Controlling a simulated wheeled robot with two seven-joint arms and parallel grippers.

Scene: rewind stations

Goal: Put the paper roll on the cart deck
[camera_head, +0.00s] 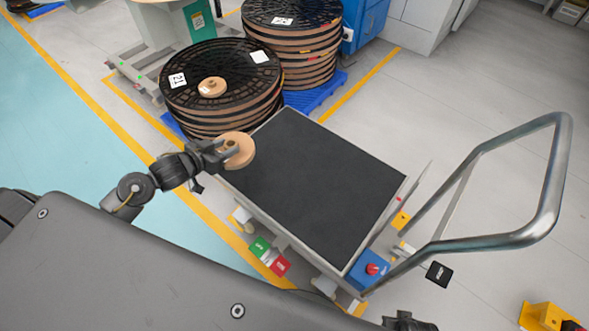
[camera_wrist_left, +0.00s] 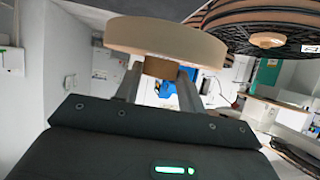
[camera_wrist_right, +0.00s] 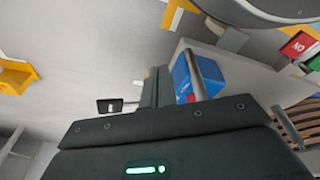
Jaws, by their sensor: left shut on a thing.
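The paper roll (camera_head: 240,152) is a tan disc with a small core. My left gripper (camera_head: 229,147) is shut on its core; the left wrist view shows the roll (camera_wrist_left: 165,40) broad and flat beyond the fingers. The cart deck (camera_head: 312,172) is a bare black mat with a pale rim. In the head view the held roll overlaps the deck's left edge; its height above the deck is hard to tell. My right gripper (camera_wrist_right: 157,88) is empty, its fingers together, near the cart's handle end; only part of it shows at the bottom of the head view.
A reel stack (camera_head: 190,115) with another tan roll (camera_head: 212,87) on top stands close behind the deck's left corner. A second stack (camera_head: 293,40) is behind. The cart's tubular handle (camera_head: 555,180) rises at right, beside a blue box (camera_head: 368,272) with a red button.

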